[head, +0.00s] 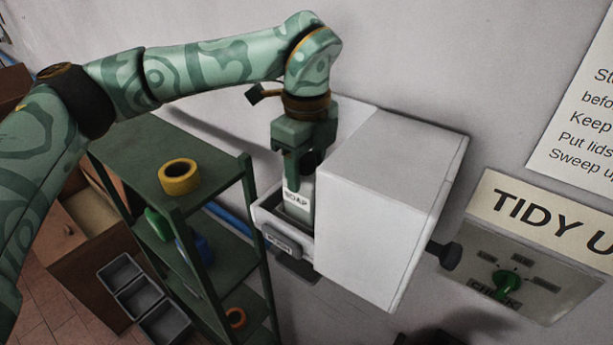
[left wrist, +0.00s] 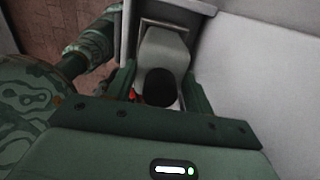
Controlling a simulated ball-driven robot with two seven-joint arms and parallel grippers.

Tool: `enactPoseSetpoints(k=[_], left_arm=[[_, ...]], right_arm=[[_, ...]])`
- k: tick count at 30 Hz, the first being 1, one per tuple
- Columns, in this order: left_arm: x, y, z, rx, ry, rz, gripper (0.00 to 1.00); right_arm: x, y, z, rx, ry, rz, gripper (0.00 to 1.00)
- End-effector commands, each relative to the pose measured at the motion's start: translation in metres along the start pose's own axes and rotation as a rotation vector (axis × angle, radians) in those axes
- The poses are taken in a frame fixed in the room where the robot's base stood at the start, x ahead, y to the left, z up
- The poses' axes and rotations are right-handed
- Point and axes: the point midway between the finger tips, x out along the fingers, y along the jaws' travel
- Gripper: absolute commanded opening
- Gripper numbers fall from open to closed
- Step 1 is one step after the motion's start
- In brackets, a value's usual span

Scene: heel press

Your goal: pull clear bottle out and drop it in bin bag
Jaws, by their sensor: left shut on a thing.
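A pale grey bottle (head: 298,203) with a label that reads SOAP stands in the open drawer (head: 279,242) of a white wall box (head: 385,205). My left gripper (head: 300,172) reaches down from above and is shut on the bottle's upper part. In the left wrist view the bottle (left wrist: 165,50) shows with a dark round cap (left wrist: 160,87) between the fingers of my left gripper (left wrist: 160,95). The bottle's lower part is hidden by the drawer front. No bin bag can be made out. My right gripper is not in view.
A green shelf rack (head: 150,165) stands left of the box, with a yellow tape roll (head: 179,177) on top. Grey trays (head: 145,298) lie below it. A dark knob (head: 444,255) sticks out at the box's right, beside a panel with a green knob (head: 507,283).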

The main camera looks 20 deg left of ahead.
Motion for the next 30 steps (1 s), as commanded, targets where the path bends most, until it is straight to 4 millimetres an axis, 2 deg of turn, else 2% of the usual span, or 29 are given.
enactPoseSetpoints(k=[15, 19, 30], left_arm=[[-0.081, 0.002, -0.001, 0.001, 0.0, -0.001, 0.29], [-0.088, 0.012, 0.0, 0.002, 0.001, -0.002, 0.29], [-0.088, 0.048, 0.0, 0.003, 0.001, -0.001, 0.29]], right_arm=[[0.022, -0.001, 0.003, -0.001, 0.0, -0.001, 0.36], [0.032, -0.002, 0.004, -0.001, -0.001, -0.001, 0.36], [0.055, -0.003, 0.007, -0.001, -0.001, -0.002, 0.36]])
